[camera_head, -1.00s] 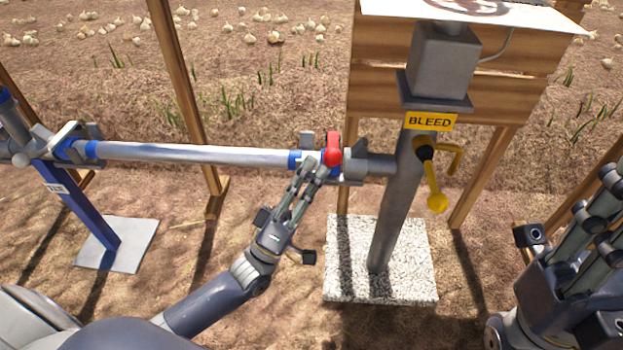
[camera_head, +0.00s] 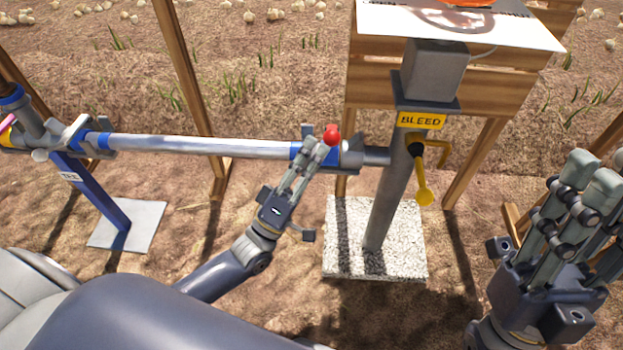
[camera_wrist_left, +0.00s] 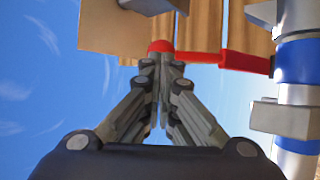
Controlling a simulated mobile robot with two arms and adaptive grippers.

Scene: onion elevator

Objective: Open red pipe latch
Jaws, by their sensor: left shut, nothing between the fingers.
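The red pipe latch (camera_head: 332,134) is at the right end of the horizontal pipe, beside the yellow-handled post. In the head view mostly its round red end shows. In the left wrist view the red latch (camera_wrist_left: 232,62) runs sideways from the pipe's clamp to just beyond my fingertips. My left gripper (camera_head: 318,150) is shut and empty, its tips close to the latch; the wrist view also shows the closed fingers (camera_wrist_left: 161,62). Whether they touch the latch I cannot tell. My right gripper (camera_head: 585,180) is raised at the right, away from the pipe.
The grey pipe (camera_head: 200,146) has blue bands and meets a blue stand (camera_head: 100,205) at left. The post carries a BLEED sign (camera_head: 421,120) and a yellow lever (camera_head: 423,180). A wooden stand (camera_head: 375,65) is behind. Bare soil lies in front.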

